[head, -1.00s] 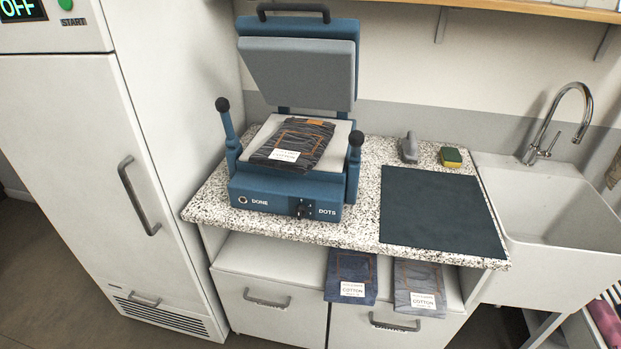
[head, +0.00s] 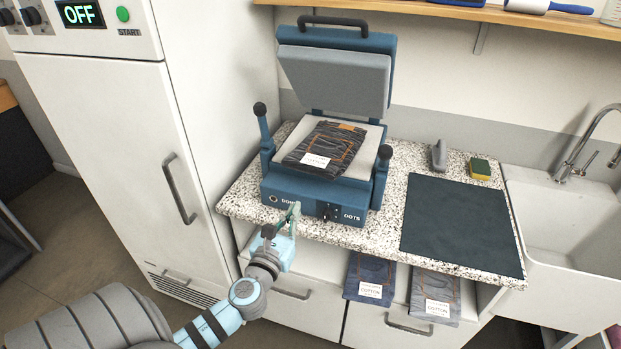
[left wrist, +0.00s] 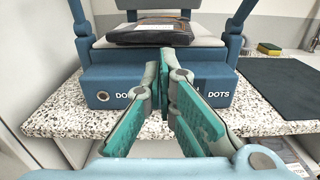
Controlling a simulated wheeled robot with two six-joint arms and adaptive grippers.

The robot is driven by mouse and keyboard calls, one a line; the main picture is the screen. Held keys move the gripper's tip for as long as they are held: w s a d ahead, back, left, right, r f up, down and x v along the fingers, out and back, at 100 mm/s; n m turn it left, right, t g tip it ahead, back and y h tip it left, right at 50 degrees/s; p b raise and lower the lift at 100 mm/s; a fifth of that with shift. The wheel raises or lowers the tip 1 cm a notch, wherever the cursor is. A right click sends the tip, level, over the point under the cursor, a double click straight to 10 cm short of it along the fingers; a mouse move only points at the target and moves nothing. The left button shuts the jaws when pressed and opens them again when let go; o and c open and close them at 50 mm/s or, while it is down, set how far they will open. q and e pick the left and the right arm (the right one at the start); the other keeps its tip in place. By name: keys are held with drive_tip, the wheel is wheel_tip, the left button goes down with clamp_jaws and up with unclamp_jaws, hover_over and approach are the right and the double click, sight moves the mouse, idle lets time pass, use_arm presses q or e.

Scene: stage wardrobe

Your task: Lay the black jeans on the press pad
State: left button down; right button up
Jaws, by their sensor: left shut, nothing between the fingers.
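The black jeans (head: 325,146), folded with brown stitching and a white cotton tag, lie flat on the pale press pad (head: 358,134) of the blue press (head: 270,188). The press lid (head: 337,80) is raised. My left gripper (head: 294,212) is in front of the press's control panel, below the jeans and apart from them. In the left wrist view its green-padded fingers (left wrist: 167,75) are shut and empty, and the jeans (left wrist: 150,33) lie beyond them on the pad. My right gripper is in neither view.
Two other folded jeans, dark blue (head: 370,275) and grey-blue (head: 436,294), hang over the shelf edge below the counter. A dark mat (head: 460,225), a sponge (head: 480,168) and a grey iron-like tool (head: 439,155) are on the counter. A white cabinet (head: 120,150) stands at left.

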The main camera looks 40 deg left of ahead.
sight(313, 175)
use_arm(q)
drive_tip(key=x, duration=1.2)
drive_tip(key=shift+s+f, duration=0.1)
drive_tip(key=shift+f, duration=0.15)
drive_tip(key=shift+w+a, duration=0.3)
drive_tip(key=shift+w, duration=0.35)
